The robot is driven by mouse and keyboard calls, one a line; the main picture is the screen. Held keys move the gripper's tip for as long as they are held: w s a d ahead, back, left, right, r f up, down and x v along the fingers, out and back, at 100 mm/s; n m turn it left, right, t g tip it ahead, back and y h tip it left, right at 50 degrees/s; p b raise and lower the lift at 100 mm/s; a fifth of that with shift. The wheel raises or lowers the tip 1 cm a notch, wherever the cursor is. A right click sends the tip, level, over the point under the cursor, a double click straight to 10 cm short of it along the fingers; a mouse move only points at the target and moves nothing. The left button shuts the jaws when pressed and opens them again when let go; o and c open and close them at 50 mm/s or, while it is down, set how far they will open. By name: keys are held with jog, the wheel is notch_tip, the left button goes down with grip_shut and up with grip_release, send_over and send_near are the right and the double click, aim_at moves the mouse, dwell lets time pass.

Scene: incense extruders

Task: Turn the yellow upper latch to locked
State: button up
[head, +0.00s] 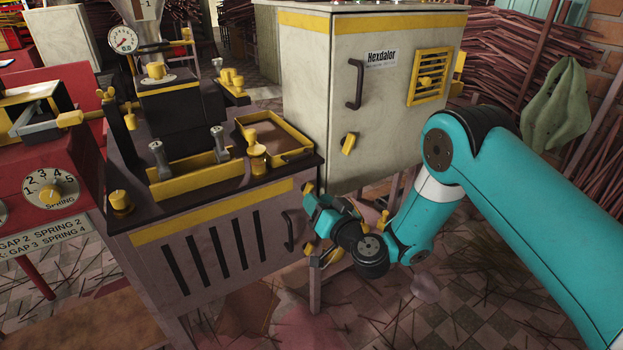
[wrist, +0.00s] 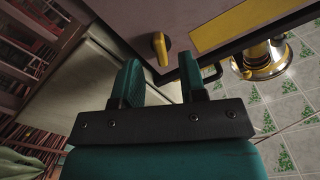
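The yellow upper latch (head: 308,187) is a small yellow piece at the upper right edge of the striped front door, mostly hidden by my gripper in the head view. A yellow latch handle (wrist: 161,48) shows on a grey panel in the wrist view, beyond and between my fingertips. A second yellow latch (head: 309,248) sits lower on the same door edge. My gripper (wrist: 160,76) is open and empty, its two fingers apart, pointing at the panel without visible contact. In the head view my gripper (head: 313,208) is beside the door's right edge.
A black door handle (head: 289,231) is left of my gripper. The grey Hexdalor cabinet (head: 378,105) stands behind, with its own yellow handle (head: 349,144). A yellow tray (head: 272,135) lies on the machine top. A round brass-coloured base (wrist: 262,62) is at the right in the wrist view.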

jog(key=p+x, duration=0.3)
jog(key=p, duration=0.2)
dwell(0.3)
grip_shut()
